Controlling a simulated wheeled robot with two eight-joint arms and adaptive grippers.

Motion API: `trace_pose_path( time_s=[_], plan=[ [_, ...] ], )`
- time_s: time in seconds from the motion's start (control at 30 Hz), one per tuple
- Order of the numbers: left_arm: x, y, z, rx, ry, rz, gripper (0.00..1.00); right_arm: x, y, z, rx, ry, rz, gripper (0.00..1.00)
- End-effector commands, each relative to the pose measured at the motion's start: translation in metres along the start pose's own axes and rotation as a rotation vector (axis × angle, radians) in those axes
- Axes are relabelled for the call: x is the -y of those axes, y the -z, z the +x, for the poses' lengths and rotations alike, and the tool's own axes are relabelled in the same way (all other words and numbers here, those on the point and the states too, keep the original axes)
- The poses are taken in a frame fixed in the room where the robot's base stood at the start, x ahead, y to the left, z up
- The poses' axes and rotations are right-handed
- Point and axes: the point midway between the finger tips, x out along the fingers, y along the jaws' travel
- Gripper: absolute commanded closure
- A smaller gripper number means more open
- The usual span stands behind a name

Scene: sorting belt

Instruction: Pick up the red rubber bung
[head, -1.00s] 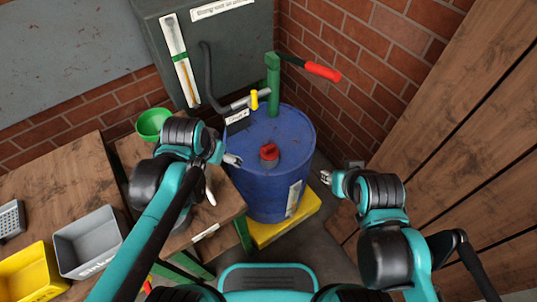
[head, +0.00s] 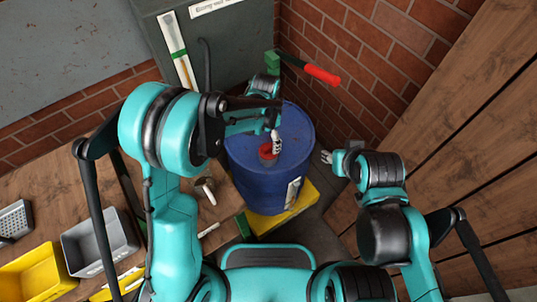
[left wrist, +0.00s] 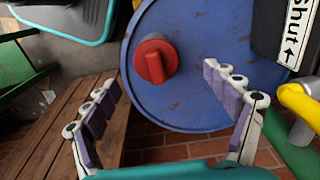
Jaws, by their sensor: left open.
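The red rubber bung (head: 266,152) sits in the top of the blue drum (head: 258,186). In the left wrist view the bung (left wrist: 153,60) is a round red plug with a raised grip bar, above the middle of the picture. My left gripper (head: 276,140) is over the drum top, close to the bung and partly covering it in the head view. In the left wrist view its jaws (left wrist: 158,80) are open and empty, one finger to each side, with the bung beyond them. My right gripper (head: 326,157) is right of the drum; its jaw state is too small to tell.
A pump with a red handle (head: 321,74) rises behind the drum. A yellow lever (left wrist: 300,102) and a "shut" label (left wrist: 298,25) are close on the right in the wrist view. A wooden bench (head: 50,190) with grey (head: 95,245) and yellow bins (head: 30,270) stands left.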

Motion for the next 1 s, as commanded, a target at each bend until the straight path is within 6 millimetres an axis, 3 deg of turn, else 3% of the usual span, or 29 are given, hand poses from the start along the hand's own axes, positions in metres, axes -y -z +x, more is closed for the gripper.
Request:
trace_pose_path(
  time_s=[0.4,0.63,0.67,0.9,0.93,1.0],
  plan=[
    [-0.007,0.003,0.054,-0.001,0.001,-0.001,0.14,0.0,-0.016,0.023,0.0,0.0,0.0,0.6],
    [-0.008,0.003,0.056,-0.001,0.001,-0.002,0.14,0.0,-0.016,0.022,0.0,0.0,0.0,0.6],
    [-0.007,0.003,0.056,-0.001,0.001,-0.002,0.17,0.0,-0.016,0.022,0.0,0.0,0.0,0.6],
    [-0.007,0.003,0.056,-0.001,0.001,-0.002,0.8,0.0,-0.016,0.022,0.0,0.0,0.0,0.6],
    [-0.008,0.003,0.056,-0.001,0.001,-0.002,0.86,0.0,-0.016,0.022,0.0,0.0,0.0,0.6],
    [-0.008,0.003,0.056,-0.001,0.001,-0.002,0.86,0.0,-0.016,0.022,0.0,0.0,0.0,0.6]
  ],
)
